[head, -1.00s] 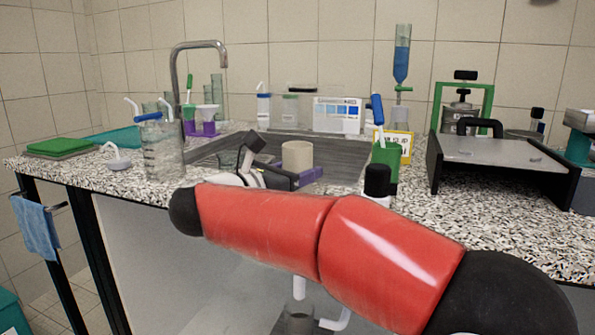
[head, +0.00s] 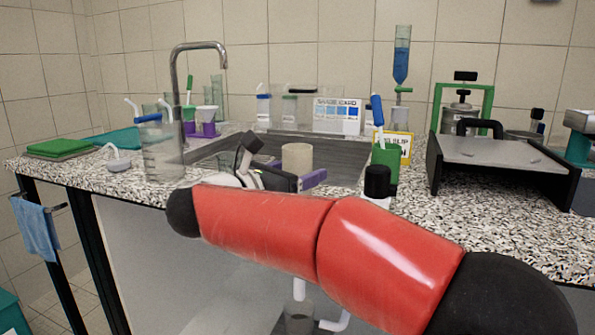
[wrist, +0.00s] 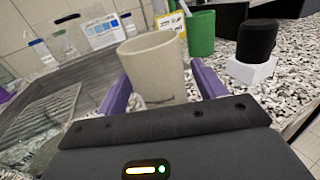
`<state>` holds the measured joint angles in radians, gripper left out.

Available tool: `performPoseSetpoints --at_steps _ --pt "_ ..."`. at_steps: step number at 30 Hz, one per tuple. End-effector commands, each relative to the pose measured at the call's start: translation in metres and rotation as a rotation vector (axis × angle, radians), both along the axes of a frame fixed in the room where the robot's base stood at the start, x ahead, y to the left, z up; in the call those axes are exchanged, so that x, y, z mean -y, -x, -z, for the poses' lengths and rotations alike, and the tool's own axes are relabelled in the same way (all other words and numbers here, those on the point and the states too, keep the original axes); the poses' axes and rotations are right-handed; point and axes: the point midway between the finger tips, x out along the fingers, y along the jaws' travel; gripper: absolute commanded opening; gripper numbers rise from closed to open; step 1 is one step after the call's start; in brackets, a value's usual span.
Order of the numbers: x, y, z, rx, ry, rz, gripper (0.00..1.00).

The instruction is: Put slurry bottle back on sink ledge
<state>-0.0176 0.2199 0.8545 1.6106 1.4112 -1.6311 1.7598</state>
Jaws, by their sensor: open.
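A beige open-topped vessel (head: 297,158) stands at the front of the sink area; in the wrist view (wrist: 155,65) it is between my two purple fingers. I cannot tell whether it is the slurry bottle, as no label is readable. My gripper (wrist: 160,84) is open, with a finger on either side of the vessel; contact is not clear. In the head view my gripper (head: 298,178) partly hides the vessel's lower part.
A green holder (head: 385,160) and a yellow-framed sign (head: 400,146) stand right of the vessel. A black-capped item (wrist: 256,42) is close on the right. The steel sink (head: 345,155) lies behind.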

Motion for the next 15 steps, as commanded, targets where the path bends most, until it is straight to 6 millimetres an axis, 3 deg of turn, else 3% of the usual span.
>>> performPoseSetpoints --at_steps 9,15 --pt "-0.049 0.052 0.003 0.001 -0.001 -0.009 0.69" --pt "-0.071 0.076 0.003 -0.001 -0.001 -0.007 0.69"
